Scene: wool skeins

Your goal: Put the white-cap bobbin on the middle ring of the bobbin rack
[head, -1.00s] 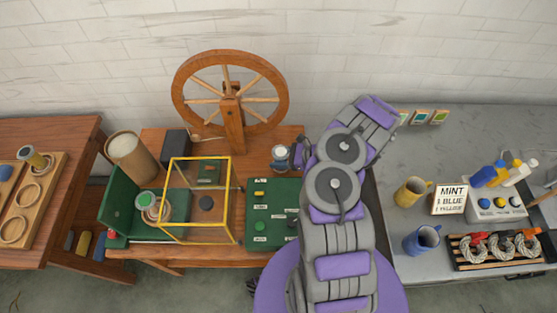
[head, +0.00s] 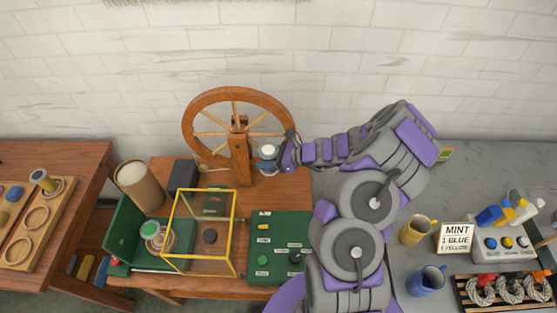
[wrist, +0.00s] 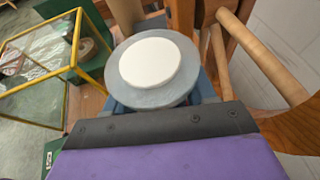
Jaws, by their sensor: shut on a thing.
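The white-cap bobbin (head: 268,150) has a white disc on a grey flange and blue wool below. My gripper (head: 281,161) is shut on it from the right, in front of the spinning wheel. The bobbin appears raised off the wooden table. In the wrist view the white cap (wrist: 150,64) faces the camera just beyond the dark jaw edge; most of the wool is hidden. The bobbin rack (head: 56,215) is a light wooden board at the far left. Its middle ring (head: 37,207) looks empty.
The spinning wheel (head: 238,160) stands close behind my gripper. A yellow-edged frame box (head: 206,274), a green open case (head: 118,230) with a green-capped bobbin (head: 149,230), and a tall tan cylinder (head: 138,187) lie between my gripper and the rack. Mugs and a sign stand right.

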